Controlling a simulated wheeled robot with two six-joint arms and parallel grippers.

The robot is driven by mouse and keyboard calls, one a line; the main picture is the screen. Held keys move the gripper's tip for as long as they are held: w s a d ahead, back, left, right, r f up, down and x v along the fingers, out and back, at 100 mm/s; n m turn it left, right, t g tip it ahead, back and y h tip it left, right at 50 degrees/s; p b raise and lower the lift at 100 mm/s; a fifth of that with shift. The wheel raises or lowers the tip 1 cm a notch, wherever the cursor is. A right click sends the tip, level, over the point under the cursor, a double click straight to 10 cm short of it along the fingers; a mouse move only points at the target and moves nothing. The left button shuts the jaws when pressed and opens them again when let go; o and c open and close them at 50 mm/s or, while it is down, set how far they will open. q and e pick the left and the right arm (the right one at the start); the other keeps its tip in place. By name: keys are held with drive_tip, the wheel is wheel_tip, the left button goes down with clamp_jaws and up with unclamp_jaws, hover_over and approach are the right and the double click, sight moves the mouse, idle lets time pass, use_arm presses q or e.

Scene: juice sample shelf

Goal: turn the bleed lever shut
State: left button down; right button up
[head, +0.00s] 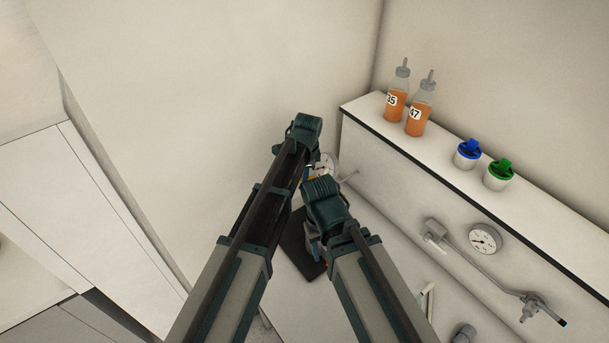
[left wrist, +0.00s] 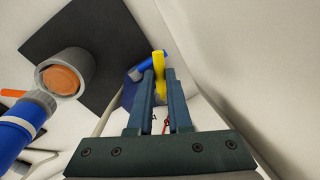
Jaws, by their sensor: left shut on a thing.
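The bleed lever, a yellow bar (left wrist: 159,72), stands between the fingertips of my left gripper (left wrist: 160,85) in the left wrist view. The gripper is shut on it. A short blue fitting (left wrist: 143,69) lies just left of the lever, close against it. In the head view only a small yellow bit (head: 312,178) shows beside my left wrist; my left fingers are mostly hidden there. My right arm comes in beside it, and its jaws cannot be made out.
On the ledge (head: 440,160) stand two orange juice bottles (head: 396,104) and blue and green-lidded cups (head: 467,154). A gauge (head: 485,239) and pipe are below.

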use_arm(q)
drive_tip(key=m, duration=0.1)
drive_tip(key=w+m, duration=0.1)
drive_tip(key=m, duration=0.1)
drive_tip(key=m+h, duration=0.1)
drive_tip(key=m, duration=0.1)
drive_tip(key=shift+w, duration=0.35)
drive_tip(key=shift+w+d+m+h, duration=0.1)
drive_tip(key=shift+w+m+h, duration=0.15)
drive_tip(key=shift+m, duration=0.9)
drive_tip(key=shift+w+d+m+h, duration=0.15)
drive_tip(key=shift+w+m, duration=0.2)
drive_tip(key=shift+m, duration=0.8)
drive_tip(key=c, duration=0.8)
unclamp_jaws()
drive_tip(key=shift+c, duration=0.2)
drive_tip(key=shift+a+r, duration=0.1)
drive_tip(key=p+v, duration=1.3)
drive_tip(key=shift+w+r, duration=0.25)
drive_tip(key=shift+r, duration=0.05)
